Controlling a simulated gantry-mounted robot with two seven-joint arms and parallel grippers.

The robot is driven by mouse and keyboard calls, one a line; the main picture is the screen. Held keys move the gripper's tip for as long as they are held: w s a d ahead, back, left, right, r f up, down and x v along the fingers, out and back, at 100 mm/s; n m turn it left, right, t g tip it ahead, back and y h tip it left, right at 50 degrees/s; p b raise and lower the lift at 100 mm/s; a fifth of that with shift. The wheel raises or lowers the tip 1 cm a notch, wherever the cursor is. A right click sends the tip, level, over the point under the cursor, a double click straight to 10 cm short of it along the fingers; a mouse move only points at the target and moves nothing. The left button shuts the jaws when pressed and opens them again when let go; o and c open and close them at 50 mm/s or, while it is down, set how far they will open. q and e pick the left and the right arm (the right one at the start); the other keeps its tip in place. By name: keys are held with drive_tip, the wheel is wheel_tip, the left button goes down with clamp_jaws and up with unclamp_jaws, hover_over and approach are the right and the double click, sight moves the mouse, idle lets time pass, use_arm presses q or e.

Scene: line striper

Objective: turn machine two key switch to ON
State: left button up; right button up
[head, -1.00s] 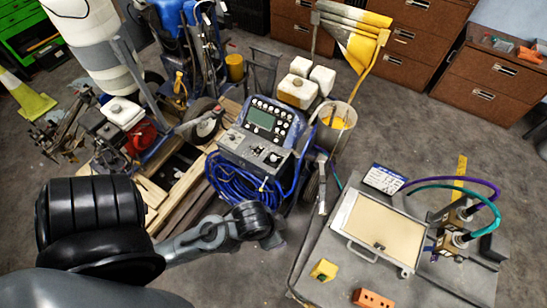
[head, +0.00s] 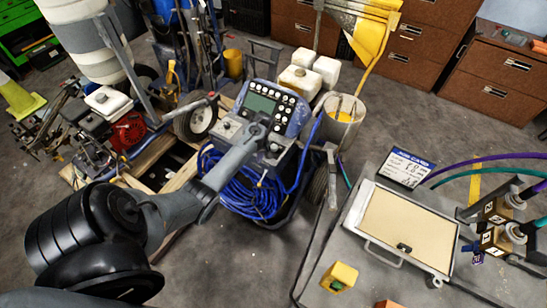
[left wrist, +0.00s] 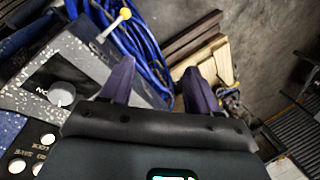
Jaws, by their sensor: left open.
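The blue line striper's control panel (head: 258,105), with a screen and rows of round buttons, stands at the centre of the head view. My left arm reaches over it, and its gripper end is in front of the panel's lower part. In the left wrist view my left gripper (left wrist: 157,78) is open, with nothing between its two purple fingers. A pale round knob (left wrist: 62,94) on a dark plate with upside-down ON lettering is left of the fingers, apart from them. I cannot tell its setting or whether it is the key switch. My right gripper is out of view.
A coiled blue hose (head: 240,185) hangs below the panel. A bucket (head: 341,120) and white jugs stand right of the machine. A grey cart (head: 325,225) with a lidded tray, yellow block and hoses fills the lower right. Wooden pallet boards lie on the left.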

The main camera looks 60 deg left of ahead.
use_arm(q)
drive_tip(key=shift+n+t+h, duration=0.4)
drive_tip(key=shift+n+t, duration=0.1)
drive_tip(key=shift+t, duration=0.4)
drive_tip(key=w+a+b, duration=0.1)
drive_tip(key=w, duration=0.1)
drive_tip(key=w+a+b, duration=0.1)
drive_tip(key=w, duration=0.1)
drive_tip(key=w+a+b, duration=0.1)
drive_tip(key=w, duration=0.1)
drive_tip(key=shift+w+a+r+b, duration=0.1)
drive_tip(key=shift+w+a+b, duration=0.1)
drive_tip(key=shift+b, duration=0.2)
wheel_tip(320, 180, up, 5)
drive_tip(key=t+b, duration=0.2)
drive_tip(key=b, duration=0.1)
hover_over(273, 146)
wheel_tip(273, 146, down, 10)
drive_tip(key=b, duration=0.2)
drive_tip(key=shift+f+b, duration=0.2)
drive_tip(key=shift+b, duration=0.2)
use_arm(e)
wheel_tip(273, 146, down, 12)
use_arm(q)
drive_tip(key=shift+d, duration=0.1)
drive_tip(key=shift+c, duration=0.3)
drive_tip(key=c, duration=1)
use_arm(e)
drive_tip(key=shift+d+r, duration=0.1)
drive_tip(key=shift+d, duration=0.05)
